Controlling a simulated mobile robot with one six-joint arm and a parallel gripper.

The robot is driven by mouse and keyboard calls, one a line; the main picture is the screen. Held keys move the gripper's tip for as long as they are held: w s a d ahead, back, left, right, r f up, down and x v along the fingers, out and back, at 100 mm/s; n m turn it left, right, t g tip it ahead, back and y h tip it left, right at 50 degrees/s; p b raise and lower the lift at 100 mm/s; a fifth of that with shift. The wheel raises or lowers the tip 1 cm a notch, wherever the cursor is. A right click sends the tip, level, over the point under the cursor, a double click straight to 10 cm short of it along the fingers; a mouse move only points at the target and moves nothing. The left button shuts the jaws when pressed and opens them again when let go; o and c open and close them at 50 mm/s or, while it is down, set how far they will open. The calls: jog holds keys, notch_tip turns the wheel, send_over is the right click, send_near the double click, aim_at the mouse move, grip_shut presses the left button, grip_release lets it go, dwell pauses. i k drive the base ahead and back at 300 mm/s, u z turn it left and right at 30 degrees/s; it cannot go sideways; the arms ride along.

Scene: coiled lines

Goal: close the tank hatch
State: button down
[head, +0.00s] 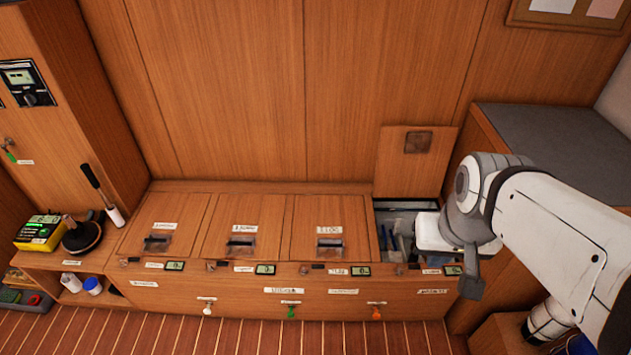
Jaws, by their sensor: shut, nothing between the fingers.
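The open hatch lid (394,172) stands upright against the back panelling at the right end of the bench, with a dark square recessed pull near its top. My wrist hides the right part of the opening, and the fingertips are hard to make out.
Three shut hatches (313,215) with dark latches run along the bench to the left. The bench front (240,300) carries small displays and coloured knobs. A grey-topped cabinet (550,125) stands on the right. Free floor (200,335) lies in front.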

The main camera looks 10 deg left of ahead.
aim_at(412, 160)
jog(key=u, duration=0.8)
jog(key=i, duration=0.25)
jog(key=z, duration=0.1)
jog(key=k, duration=1.3)
jog(key=z, duration=0.55)
jog(key=i, duration=0.7)
jog(key=z, duration=0.4)
jog(key=i, duration=1.35)
jog(key=u, duration=0.85)
